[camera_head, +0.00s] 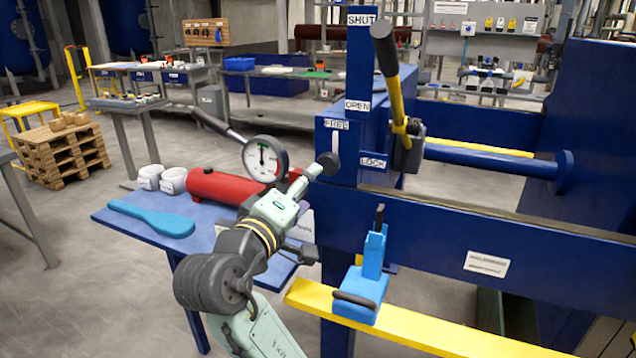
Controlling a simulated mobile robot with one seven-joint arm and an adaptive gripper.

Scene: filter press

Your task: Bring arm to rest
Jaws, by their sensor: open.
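My mint-green and dark arm rises from the bottom of the head view, with a black joint and yellow-black bands. Its far end, my gripper (314,171), points up and right, close in the picture to the dark round knob (328,163) on the blue press housing (345,175). My gripper is open; its fingers are small and hard to make out. Whether it touches the knob cannot be told. The knob shows below the FREE label (337,125) and left of the LOCK label (374,162). My arm partly covers the blue side table (125,213).
A red cylinder (215,186) and a pressure gauge (265,159) stand beside my arm. A blue paddle (152,217) and white tubs (173,180) lie left. A yellow black-gripped lever (396,95) stands right. A blue block (361,288) sits on the yellow rail (430,333).

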